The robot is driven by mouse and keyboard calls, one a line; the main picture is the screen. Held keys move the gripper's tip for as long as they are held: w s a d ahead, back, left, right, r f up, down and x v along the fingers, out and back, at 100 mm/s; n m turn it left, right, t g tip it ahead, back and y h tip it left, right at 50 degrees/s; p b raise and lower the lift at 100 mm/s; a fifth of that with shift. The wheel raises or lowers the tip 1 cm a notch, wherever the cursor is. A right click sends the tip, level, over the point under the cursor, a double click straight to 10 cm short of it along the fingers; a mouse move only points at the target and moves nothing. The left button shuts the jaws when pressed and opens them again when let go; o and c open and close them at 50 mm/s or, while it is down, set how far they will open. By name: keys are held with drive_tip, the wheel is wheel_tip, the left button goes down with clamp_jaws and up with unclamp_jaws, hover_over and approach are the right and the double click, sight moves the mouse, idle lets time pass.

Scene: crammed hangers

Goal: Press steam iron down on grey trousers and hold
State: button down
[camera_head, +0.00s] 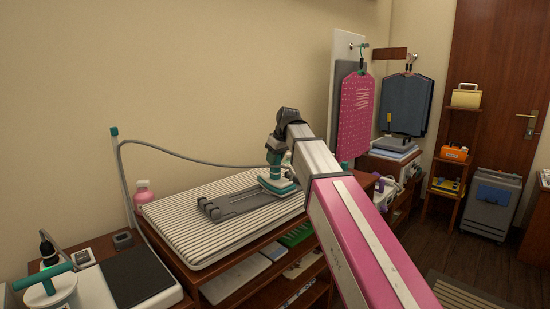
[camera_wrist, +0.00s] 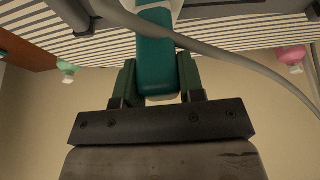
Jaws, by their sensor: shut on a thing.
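The steam iron (camera_head: 278,183), teal and white, stands at the right end of the grey trousers (camera_head: 235,203), which lie flat on a striped ironing board (camera_head: 185,230). Whether its sole touches the cloth cannot be told. My gripper (camera_head: 277,150) reaches down from above onto the iron. In the wrist view my gripper (camera_wrist: 158,82) is shut on the iron's teal handle (camera_wrist: 155,50), one finger on each side. The iron's sole is hidden there, and part of the grey trousers (camera_wrist: 105,22) shows behind it.
A grey cord (camera_head: 190,158) runs from an upright post (camera_head: 120,165) to the iron. A pink bottle (camera_head: 144,192) stands by the board's back left corner. Pink (camera_head: 356,115) and blue (camera_head: 406,104) garments hang on the right. The board's left part is bare.

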drive_tip(key=shift+s+f, duration=0.1)
drive_tip(key=shift+f, duration=0.4)
idle(2.5)
drive_tip(key=shift+r, duration=3.6)
